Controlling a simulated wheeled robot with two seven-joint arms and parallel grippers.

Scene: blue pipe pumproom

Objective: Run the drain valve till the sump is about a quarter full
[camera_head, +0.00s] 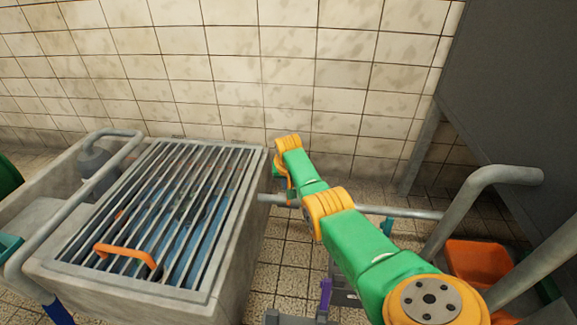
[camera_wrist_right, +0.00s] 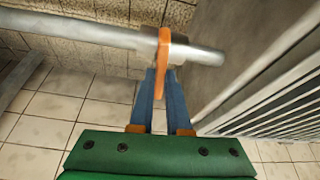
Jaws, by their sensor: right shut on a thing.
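The concrete sump (camera_head: 235,262) stands at the left in the head view under a barred metal grate (camera_head: 213,210) with an orange handle. Blue water shows between the bars; its exact level cannot be told. In the wrist view, a grey pipe (camera_wrist_right: 80,28) carries an orange valve lever (camera_wrist_right: 164,48), which lies across the pipe. My right gripper (camera_wrist_right: 158,82) has its blue fingers shut on the lever's lower part. In the head view my arm hides the lever and most of that gripper beside the sump. My left gripper is not in view.
The pipe (camera_head: 402,212) runs low in front of the tiled wall. Thick grey rails (camera_head: 455,212) and an orange bin (camera_head: 478,262) stand at the right. A bent pipe (camera_head: 60,222) crosses the sump's left side. Tiled floor (camera_head: 290,262) shows between sump and arm.

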